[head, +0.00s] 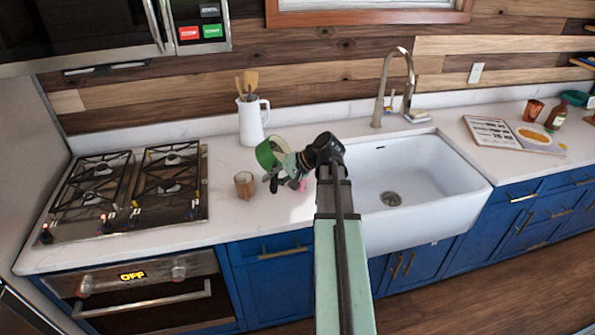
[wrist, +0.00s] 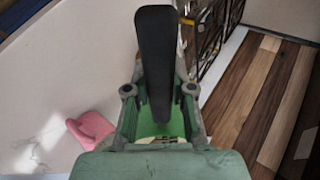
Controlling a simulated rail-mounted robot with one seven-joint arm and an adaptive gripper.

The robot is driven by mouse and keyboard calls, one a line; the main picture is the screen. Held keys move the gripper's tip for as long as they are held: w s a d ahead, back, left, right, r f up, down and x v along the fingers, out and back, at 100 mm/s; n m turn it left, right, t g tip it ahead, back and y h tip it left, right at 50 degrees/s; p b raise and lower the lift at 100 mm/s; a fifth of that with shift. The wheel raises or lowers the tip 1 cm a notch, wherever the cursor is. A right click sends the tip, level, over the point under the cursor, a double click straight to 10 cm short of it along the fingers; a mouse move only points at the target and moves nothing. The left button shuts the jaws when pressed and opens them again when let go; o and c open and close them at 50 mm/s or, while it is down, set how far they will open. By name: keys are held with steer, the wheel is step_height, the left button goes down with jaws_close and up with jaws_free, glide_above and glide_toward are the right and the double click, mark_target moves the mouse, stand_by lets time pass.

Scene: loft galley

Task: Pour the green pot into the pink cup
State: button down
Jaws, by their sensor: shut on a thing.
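The green pot (head: 270,152) is held in my gripper (head: 285,164) above the counter, left of the sink. In the head view it looks tilted; what is in it cannot be seen. In the wrist view, green surfaces of the pot (wrist: 187,118) show between the gripper parts, below a long black piece that covers much of it. The pink cup (wrist: 92,128) stands on the counter to the left in the wrist view. In the head view only bits of pink (head: 297,184) show below my gripper, which hides the rest.
A brown glass (head: 244,185) stands on the counter close to the left of the pink cup. A white pitcher with wooden utensils (head: 253,122) stands behind. The gas hob (head: 130,190) is to the left, the white sink (head: 440,190) to the right.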

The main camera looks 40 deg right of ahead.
steer(key=shift+s+d+r+t+y+b, duration=0.2)
steer(key=shift+d+t+y+b, duration=0.05)
steer(key=shift+t+y+b, duration=0.3)
steer(key=shift+s+d+r+t+y+b, duration=0.2)
steer(key=shift+t+y+b, duration=0.25)
steer(key=shift+t+b, duration=0.15)
stand_by(1.7)
steer(key=shift+s+d+f+t+y+b, duration=0.3)
steer(key=shift+f+t+y+b, duration=0.25)
steer(key=shift+b, duration=0.65)
stand_by(1.0)
steer(key=shift+s+d+r+t+y+b, duration=0.15)
steer(key=shift+s+d+t+y+b, duration=0.45)
steer(key=shift+b, duration=0.2)
stand_by(1.1)
steer(key=shift+s+d+t+y+b, duration=0.2)
steer(key=shift+t+y+b, duration=0.2)
steer(key=shift+b, duration=0.1)
stand_by(0.5)
